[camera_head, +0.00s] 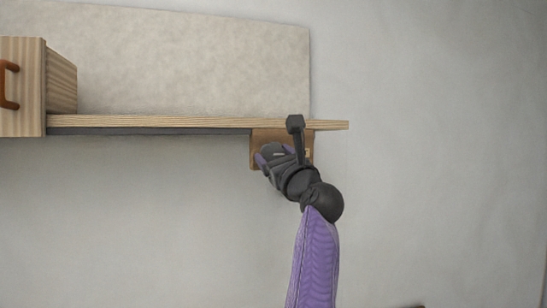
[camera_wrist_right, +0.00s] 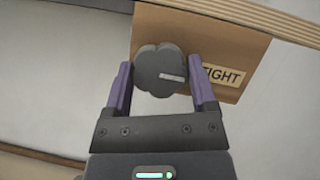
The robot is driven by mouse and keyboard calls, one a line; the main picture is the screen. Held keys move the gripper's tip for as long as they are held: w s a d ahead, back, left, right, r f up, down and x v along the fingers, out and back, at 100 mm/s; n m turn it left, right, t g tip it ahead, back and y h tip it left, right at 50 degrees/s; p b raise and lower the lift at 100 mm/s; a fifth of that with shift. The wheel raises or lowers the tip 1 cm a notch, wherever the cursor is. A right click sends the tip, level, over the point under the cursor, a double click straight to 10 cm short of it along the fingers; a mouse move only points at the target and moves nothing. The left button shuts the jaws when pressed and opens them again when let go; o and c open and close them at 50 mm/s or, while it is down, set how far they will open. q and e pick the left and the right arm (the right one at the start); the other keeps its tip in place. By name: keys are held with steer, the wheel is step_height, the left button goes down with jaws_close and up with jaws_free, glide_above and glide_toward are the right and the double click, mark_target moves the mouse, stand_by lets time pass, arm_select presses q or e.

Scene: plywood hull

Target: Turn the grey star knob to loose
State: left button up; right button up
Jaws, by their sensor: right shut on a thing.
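The grey star knob (camera_wrist_right: 153,72) is on a brown wooden panel (camera_wrist_right: 228,48), and a light bar on its face points right, toward a label reading "TIGHT" (camera_wrist_right: 224,77). My right gripper (camera_wrist_right: 160,80) has its two purple fingers on either side of the knob and is shut on it. In the head view my right gripper (camera_head: 270,158) reaches up to the same panel (camera_head: 257,137) under the shelf's right end, partly covering the knob and label. My left gripper is not in view.
The wooden shelf (camera_head: 180,122) runs just above the panel. A wooden drawer unit (camera_head: 25,85) with an orange-brown handle (camera_head: 10,85) stands at the left. A pale board (camera_head: 190,60) rises behind the shelf. The space below and right of the shelf is open.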

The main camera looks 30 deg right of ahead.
steer(key=c, duration=0.5)
steer(key=shift+n, duration=0.5)
steer(key=n+y+p, duration=0.1)
steer(key=n, duration=0.1)
steer(key=n+y+p, duration=0.1)
steer(key=n, duration=0.2)
steer(key=shift+d+r+g+y, duration=0.1)
steer(key=shift+g+y, duration=0.3)
steer(key=n+y+p, duration=0.1)
steer(key=n, duration=0.1)
steer(key=n+g+y+p, duration=0.1)
steer(key=n+p, duration=0.1)
steer(key=n, duration=0.1)
steer(key=shift+r+n+g, duration=0.15)
steer(key=shift+n+g, duration=0.15)
steer(key=n+g+p, duration=0.1)
steer(key=n+p, duration=0.1)
steer(key=n+g+p, duration=0.1)
steer(key=n+p, duration=0.1)
steer(key=n, duration=0.1)
steer(key=shift+d+r, duration=0.1)
steer(key=shift+r, duration=0.05)
steer(key=shift+n+g+p, duration=0.6)
steer(key=shift+n+p, duration=1)
steer(key=shift+n, duration=0.2)
